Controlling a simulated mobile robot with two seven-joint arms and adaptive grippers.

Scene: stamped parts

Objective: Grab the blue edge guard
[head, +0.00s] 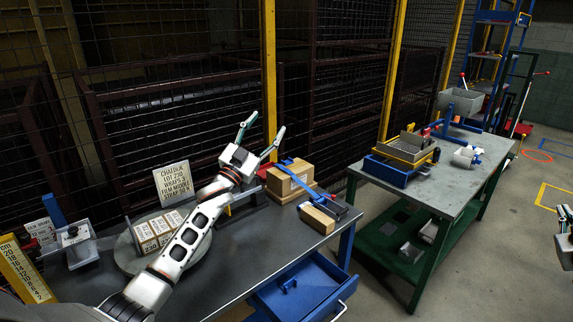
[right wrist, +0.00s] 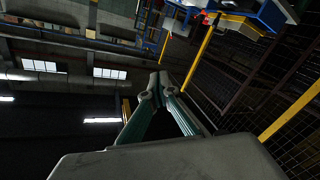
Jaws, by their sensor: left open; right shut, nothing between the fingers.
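A blue strap-like piece (head: 298,182) lies across the cardboard box (head: 291,179) on the near table. A small blue upright piece (head: 54,207) stands at the table's far left. I cannot tell for sure which blue piece is the edge guard. My left gripper (head: 265,126) is open and empty, raised above and left of the box, fingers pointing up. My right gripper is shut with nothing in it; its fingers (right wrist: 158,86) show in the right wrist view, far from the near table. In the head view only part of my right arm shows at the right edge.
A wood block (head: 317,219) lies right of the box. A blue drawer (head: 300,292) is open. A second table (head: 455,190) holds a yellow-and-blue tray.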

